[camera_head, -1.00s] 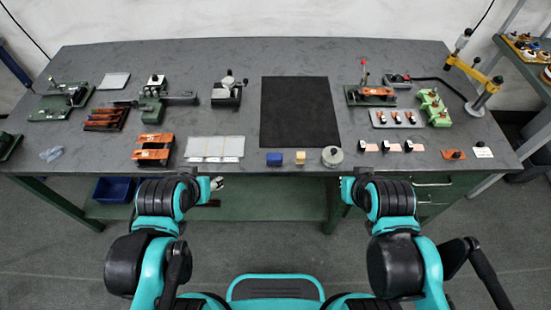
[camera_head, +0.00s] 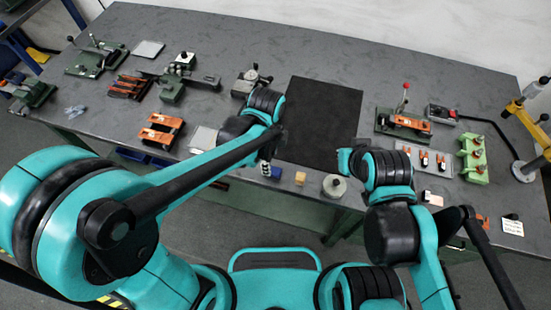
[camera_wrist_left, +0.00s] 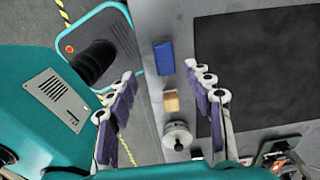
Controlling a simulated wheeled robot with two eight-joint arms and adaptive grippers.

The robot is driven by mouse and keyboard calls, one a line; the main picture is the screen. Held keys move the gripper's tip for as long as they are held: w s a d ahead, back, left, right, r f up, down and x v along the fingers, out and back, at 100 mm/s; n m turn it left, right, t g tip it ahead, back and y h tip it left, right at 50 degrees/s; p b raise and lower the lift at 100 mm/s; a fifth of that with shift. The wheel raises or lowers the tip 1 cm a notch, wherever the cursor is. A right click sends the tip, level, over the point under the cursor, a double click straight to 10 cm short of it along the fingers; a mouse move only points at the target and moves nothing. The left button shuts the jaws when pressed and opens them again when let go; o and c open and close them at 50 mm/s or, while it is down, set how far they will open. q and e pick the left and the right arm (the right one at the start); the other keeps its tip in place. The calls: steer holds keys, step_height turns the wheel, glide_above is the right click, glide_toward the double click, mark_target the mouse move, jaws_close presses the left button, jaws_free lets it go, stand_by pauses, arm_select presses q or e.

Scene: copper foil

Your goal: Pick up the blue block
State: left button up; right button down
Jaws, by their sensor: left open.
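The blue block (camera_head: 276,173) lies near the front edge of the table. It also shows in the left wrist view (camera_wrist_left: 164,58), beyond the fingertips and apart from them. My left gripper (camera_wrist_left: 161,72) is open and empty, its two purple-padded fingers spread. In the head view my left gripper (camera_head: 266,164) is just left of the blue block, partly hidden by my arm. My right arm is folded at the front of the table; its jaws do not show clearly.
A small wooden block (camera_head: 300,178) and a round metal part (camera_head: 334,187) sit in a row to the right of the blue block. A black mat (camera_head: 318,122) lies behind them. Orange parts (camera_head: 162,130) and a white tray (camera_head: 203,140) are to the left.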

mark_target(273, 170)
arm_select(q)
steer(key=shift+d+f+m, duration=0.25)
steer(key=shift+f+m, duration=0.05)
steer(key=shift+f, duration=0.05)
step_height(273, 170, down, 3)
steer(key=shift+a+r+b, duration=0.1)
steer(key=shift+r+b, duration=0.1)
steer(key=shift+b, duration=0.4)
steer(key=f, duration=0.1)
steer(key=f+b, duration=0.1)
steer(key=f, duration=0.1)
steer(key=f+b, duration=0.1)
steer(key=f, duration=0.1)
steer(key=shift+w+d, duration=0.3)
steer(key=shift+w, duration=0.05)
jaws_close()
